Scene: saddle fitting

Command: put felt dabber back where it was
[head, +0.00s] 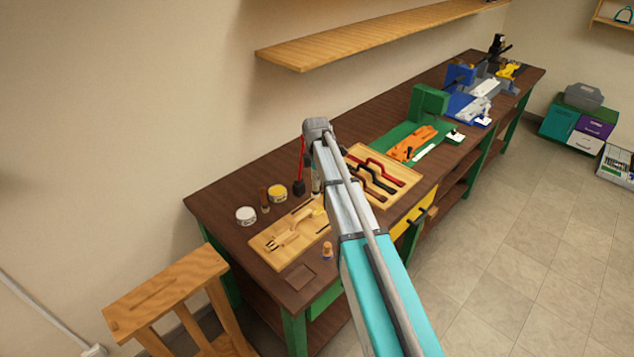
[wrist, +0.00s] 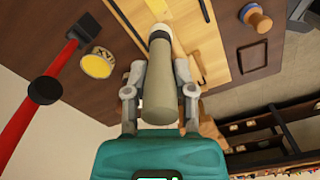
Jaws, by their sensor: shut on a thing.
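In the wrist view the dabber's pale end points away from my gripper, over the wooden board. In the head view my arm hides most of my gripper; a short grey-olive piece that looks like the dabber (head: 316,186) shows beside the arm above the bench. I cannot tell whether its tip touches anything. The near wooden board (head: 272,252) lies on the dark bench, with pale tools on it.
A white tin (head: 245,215), a yellow-topped tin (head: 277,193) and a red-handled mallet (head: 299,186) stand near the wall. A small orange-and-blue knob (head: 327,251) is right of the board. A tool tray (head: 400,192) lies farther along. The bench's near corner holds a flat brown square (head: 300,277).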

